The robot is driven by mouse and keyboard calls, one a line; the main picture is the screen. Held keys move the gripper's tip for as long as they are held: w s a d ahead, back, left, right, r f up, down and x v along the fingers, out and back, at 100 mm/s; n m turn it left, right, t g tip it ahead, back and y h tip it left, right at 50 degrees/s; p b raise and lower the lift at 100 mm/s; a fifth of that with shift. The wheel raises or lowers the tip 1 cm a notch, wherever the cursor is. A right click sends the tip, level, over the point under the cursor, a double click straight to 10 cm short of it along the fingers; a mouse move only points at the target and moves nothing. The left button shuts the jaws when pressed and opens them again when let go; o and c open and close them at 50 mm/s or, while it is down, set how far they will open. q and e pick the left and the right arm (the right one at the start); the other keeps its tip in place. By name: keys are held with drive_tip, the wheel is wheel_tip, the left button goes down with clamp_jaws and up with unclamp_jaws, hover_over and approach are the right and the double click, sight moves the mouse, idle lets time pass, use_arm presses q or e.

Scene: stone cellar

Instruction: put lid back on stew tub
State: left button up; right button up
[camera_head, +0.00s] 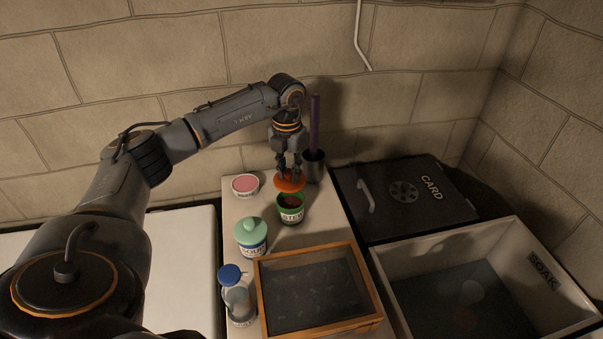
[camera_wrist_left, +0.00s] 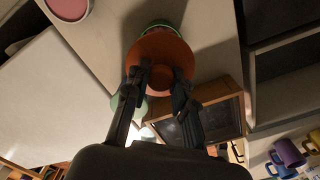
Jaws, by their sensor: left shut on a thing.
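An orange lid (camera_head: 289,184) is held in my left gripper (camera_head: 288,172), whose fingers are shut on its top. The stew tub (camera_head: 291,217) is green with a white label and stands open on the counter, its reddish-brown contents showing. In the head view the lid appears just above the tub's far rim. The gap between them is hard to judge. In the left wrist view the lid (camera_wrist_left: 160,50) lies between my left gripper (camera_wrist_left: 163,70) and the tub, hiding most of it. A bit of the tub's green rim (camera_wrist_left: 158,24) shows past the lid. My right gripper is not in view.
A pink-topped tub (camera_head: 245,185) stands to the left. A green-lidded tub (camera_head: 251,240) and a blue-capped bottle (camera_head: 236,297) stand nearer. A dark cup (camera_head: 314,166) with a purple stick is close behind. A wood-framed tray (camera_head: 264,300), CARD box (camera_head: 405,205) and SOAK basin (camera_head: 545,270) lie nearer and right.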

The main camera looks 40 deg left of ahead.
sight(290, 183)
use_arm(q)
drive_tip(key=shift+f+b, duration=1.5)
drive_tip(key=shift+f, duration=0.7)
drive_tip(key=shift+f+b, duration=0.55)
drive_tip(key=shift+f, duration=0.4)
drive_tip(key=shift+f, duration=0.15)
drive_tip(key=o, duration=1.4)
drive_tip(key=shift+o, duration=0.2)
